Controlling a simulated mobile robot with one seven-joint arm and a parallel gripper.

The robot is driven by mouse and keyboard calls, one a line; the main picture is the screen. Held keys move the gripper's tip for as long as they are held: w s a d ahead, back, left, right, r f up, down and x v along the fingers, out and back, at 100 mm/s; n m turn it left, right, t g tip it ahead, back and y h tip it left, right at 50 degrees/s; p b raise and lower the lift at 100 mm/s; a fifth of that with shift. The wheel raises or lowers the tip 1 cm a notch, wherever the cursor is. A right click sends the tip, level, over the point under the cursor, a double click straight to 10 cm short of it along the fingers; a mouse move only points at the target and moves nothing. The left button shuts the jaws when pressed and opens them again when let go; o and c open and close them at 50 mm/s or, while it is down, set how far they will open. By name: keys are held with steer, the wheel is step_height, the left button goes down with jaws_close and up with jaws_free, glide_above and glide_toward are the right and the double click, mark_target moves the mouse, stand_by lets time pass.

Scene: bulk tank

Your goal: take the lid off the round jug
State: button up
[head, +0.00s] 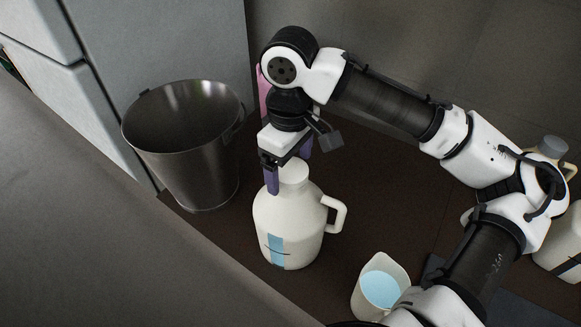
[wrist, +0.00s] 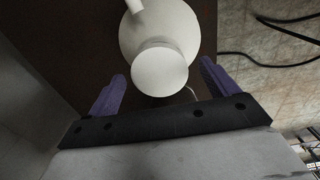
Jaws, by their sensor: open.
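The round jug (head: 287,232) is cream white, with a handle on its right and a blue strip on its front. It stands upright on the dark brown surface. Its white lid (head: 293,172) sits on the neck. My gripper (head: 288,172) is right above the jug, pointing down, with its purple fingers open around the lid. In the wrist view the lid (wrist: 160,70) lies between the open fingertips (wrist: 162,78), with a gap on each side, and the jug body (wrist: 185,22) shows beyond it.
A metal bucket (head: 190,150) stands left of the jug. A beaker of blue liquid (head: 364,300) stands to the right in front. Another jug (head: 562,245) is at the far right, partly behind my arm. Dark surface between bucket and jug is narrow.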

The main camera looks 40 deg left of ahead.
steer(key=c, duration=1.1)
steer(key=shift+o, duration=0.2)
steer(key=shift+r, duration=0.1)
